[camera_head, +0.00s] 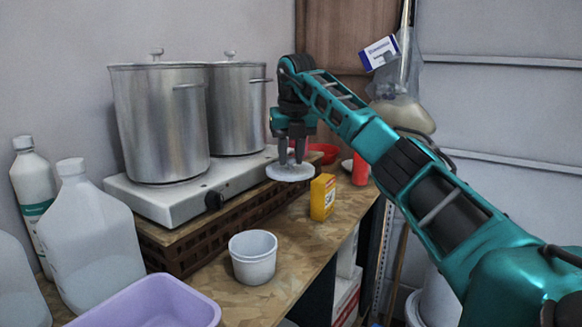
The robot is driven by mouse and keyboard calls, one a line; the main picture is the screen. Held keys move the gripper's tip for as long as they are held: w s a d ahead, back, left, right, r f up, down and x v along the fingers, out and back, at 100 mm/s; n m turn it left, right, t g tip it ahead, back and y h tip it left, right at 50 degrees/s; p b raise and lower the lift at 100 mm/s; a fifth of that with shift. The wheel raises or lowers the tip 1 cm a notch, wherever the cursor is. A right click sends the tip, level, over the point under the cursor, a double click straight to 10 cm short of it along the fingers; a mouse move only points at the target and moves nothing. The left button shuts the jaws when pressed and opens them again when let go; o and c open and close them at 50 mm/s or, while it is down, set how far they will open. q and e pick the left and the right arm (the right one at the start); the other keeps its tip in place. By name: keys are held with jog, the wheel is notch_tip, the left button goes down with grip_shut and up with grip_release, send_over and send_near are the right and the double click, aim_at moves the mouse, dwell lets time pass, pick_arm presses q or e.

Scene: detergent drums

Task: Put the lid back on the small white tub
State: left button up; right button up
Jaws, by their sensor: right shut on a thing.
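The small white tub (253,260) stands upright and open on the wooden counter, near its front edge. My right gripper (291,160) points down and is shut on a round, pale grey-white lid (290,173). The lid is held roughly level in the air, above and behind the tub and a little to its right. The lid and the tub are apart. My left gripper is not in view.
A yellow box (322,197) stands on the counter right of the tub. A purple basin (150,303) and white jugs (92,240) are at left. Two steel pots (160,120) stand on a stove (170,203). A red bottle (360,170) stands farther back.

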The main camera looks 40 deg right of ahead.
jog(key=shift+a+r, duration=0.1)
jog(key=shift+a, duration=0.4)
jog(key=s+a+f+n+y, duration=0.1)
jog(key=s+a+f+n, duration=0.15)
jog(key=a, duration=0.35)
jog(key=s+a+f+n, duration=0.1)
jog(key=a+f+n, duration=0.15)
jog(key=a, duration=0.35)
notch_tip(320, 180, down, 6)
jog(key=b, duration=0.2)
jog(key=shift+a+n+y+b, duration=0.3)
jog(key=shift+n+b, duration=0.1)
jog(key=shift+s, duration=0.1)
jog(key=shift+p, duration=0.4)
dwell(0.4)
jog(key=shift+f, duration=0.2)
dwell(0.6)
dwell(0.7)
